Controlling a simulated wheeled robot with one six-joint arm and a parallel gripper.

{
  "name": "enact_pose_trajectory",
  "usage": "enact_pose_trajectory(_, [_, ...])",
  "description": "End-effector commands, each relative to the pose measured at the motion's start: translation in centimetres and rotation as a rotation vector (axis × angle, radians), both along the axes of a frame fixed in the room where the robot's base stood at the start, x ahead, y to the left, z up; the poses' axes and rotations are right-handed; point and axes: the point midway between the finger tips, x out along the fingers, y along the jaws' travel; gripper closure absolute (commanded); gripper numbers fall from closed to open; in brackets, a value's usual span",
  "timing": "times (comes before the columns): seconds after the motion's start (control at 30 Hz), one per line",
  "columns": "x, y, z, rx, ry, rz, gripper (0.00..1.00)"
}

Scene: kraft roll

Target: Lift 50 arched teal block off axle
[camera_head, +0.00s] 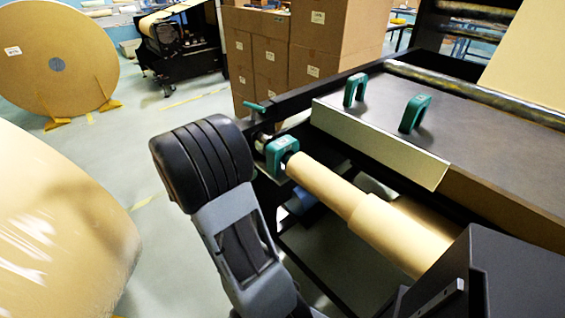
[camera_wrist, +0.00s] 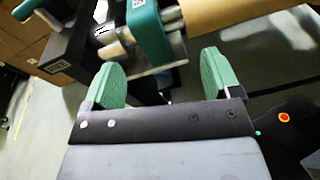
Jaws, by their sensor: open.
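In the head view my arm hides the fingers.
Two similar teal arches (camera_head: 354,89) (camera_head: 414,113) stand on the dark machine top (camera_head: 460,125). A teal lever (camera_head: 254,107) sticks out behind the block. Stacked cartons (camera_head: 320,45) stand behind. A large roll (camera_head: 60,215) is at the left, with open floor (camera_head: 150,150) between.

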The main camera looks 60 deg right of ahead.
Motion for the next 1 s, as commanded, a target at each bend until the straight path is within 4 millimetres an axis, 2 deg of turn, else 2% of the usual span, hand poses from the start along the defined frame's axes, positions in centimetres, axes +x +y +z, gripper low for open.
enact_pose_trajectory(0.03, [0.4, -1.0, -1.0, -0.034, 0.064, 0.017, 0.17])
enact_pose_trajectory(0.2, [1.2, -3.4, -1.5, -0.108, 0.185, 0.057, 0.17])
enact_pose_trajectory(0.6, [-0.8, -9.8, -1.4, -0.121, 0.209, 0.064, 0.17])
enact_pose_trajectory(0.87, [-1.2, -11.3, -1.4, -0.121, 0.206, 0.066, 0.17])
enact_pose_trajectory(1.0, [-1.9, -12.8, -1.5, -0.119, 0.206, 0.064, 0.17])
